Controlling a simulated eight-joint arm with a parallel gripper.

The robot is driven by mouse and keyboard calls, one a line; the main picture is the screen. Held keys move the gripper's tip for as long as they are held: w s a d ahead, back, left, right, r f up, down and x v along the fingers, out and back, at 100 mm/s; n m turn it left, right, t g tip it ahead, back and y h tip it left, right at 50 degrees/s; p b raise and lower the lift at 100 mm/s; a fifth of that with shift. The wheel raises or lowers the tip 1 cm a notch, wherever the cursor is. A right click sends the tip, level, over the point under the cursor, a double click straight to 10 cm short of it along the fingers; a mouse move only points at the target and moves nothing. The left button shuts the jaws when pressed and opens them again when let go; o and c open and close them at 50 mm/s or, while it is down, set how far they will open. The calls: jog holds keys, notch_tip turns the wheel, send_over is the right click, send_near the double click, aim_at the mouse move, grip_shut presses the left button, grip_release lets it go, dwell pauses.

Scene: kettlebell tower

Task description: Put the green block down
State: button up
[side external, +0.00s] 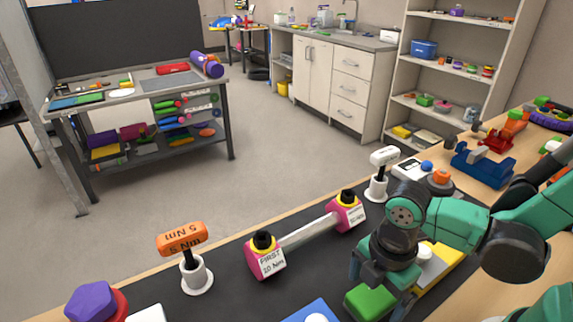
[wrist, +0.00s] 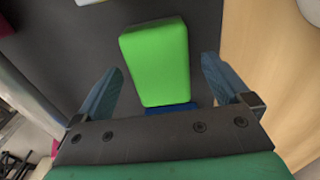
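The green block (side external: 369,302) lies below my gripper (side external: 380,288) at the front of the black mat in the side external view. In the wrist view the green block (wrist: 158,58) sits between the two blue-grey fingers of my gripper (wrist: 162,68). The fingers are spread, with a visible gap between each finger and the block's sides. A small strip of blue (wrist: 184,107) shows at the block's near end; I cannot tell what it belongs to. The block's underside is hidden, so its contact with the mat cannot be seen.
A yellow block (side external: 440,262) is close right of my gripper. A blue piece with a white disc (side external: 312,311) is left of the green block. A pink-ended bar (side external: 308,232) and an orange-headed tool in a white holder (side external: 190,262) stand farther left. The black mat (side external: 222,288) has bare patches.

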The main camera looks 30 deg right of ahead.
aim_at(376, 293)
notch_tip(376, 293, up, 12)
jog(key=w+d+m+t, duration=0.7)
jog(key=m, duration=1.1)
jog(key=shift+d+f, duration=0.15)
jog(key=shift+d, duration=0.05)
jog(key=shift+o, duration=0.3)
dwell(0.3)
